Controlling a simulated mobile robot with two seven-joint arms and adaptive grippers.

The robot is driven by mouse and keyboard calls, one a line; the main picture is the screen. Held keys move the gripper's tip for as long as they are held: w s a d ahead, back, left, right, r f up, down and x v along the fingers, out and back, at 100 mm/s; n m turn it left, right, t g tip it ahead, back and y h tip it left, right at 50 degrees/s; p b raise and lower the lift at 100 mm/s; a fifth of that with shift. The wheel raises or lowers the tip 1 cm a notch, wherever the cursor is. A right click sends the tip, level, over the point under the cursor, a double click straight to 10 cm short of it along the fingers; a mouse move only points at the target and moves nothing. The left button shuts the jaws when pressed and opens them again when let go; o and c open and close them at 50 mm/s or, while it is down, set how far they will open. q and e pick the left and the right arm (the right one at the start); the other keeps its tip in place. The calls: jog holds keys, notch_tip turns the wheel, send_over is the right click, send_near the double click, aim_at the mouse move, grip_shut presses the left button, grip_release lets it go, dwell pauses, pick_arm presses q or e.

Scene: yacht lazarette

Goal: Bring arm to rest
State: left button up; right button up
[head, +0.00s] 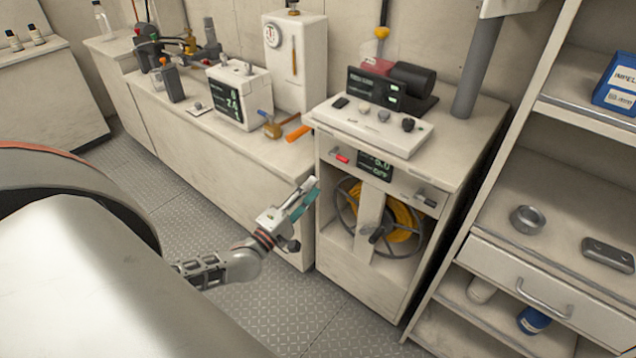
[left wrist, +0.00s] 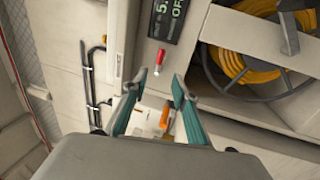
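My left arm reaches in from the left in the head view, and its left gripper (head: 303,196) hangs in front of the white cabinet (head: 345,270) with the yellow hose reel. In the left wrist view the teal fingers of the left gripper (left wrist: 154,88) are spread apart with nothing held between them. A red-tipped lever (left wrist: 160,60) on the cabinet front lies just beyond the fingertips in that view; the red lever also shows in the head view (head: 340,157). My right gripper is in neither view.
The yellow reel (head: 400,222) sits in the cabinet's open bay. A long counter (head: 215,150) with instruments runs to the left. A shelf unit (head: 540,190) with a drawer stands at the right. The metal floor (head: 265,312) before the cabinet is clear.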

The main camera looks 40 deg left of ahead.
pick_arm(q)
jog(key=shift+s, duration=0.1)
dwell(0.5)
jog(key=s+d+f+m+g+h, duration=0.1)
jog(key=s+d+f+m+g, duration=0.1)
jog(key=s+d+f+m, duration=0.3)
jog(key=s+d+f+m+g+h, duration=0.1)
jog(key=s+d+f+m+g, duration=0.2)
jog(key=d, duration=0.4)
jog(key=s+d+f+m+g+h, duration=0.1)
jog(key=s+d+f+m+h, duration=0.1)
jog(key=s+d+f+m, duration=0.3)
jog(key=s+d+f+m+g+y, duration=0.2)
jog(key=s+d+f+m+g, duration=0.1)
jog(key=s+m, duration=0.4)
jog(key=shift+s+f+m+y, duration=0.15)
jog(key=shift+s+m+y, duration=0.2)
jog(key=shift+m, duration=0.55)
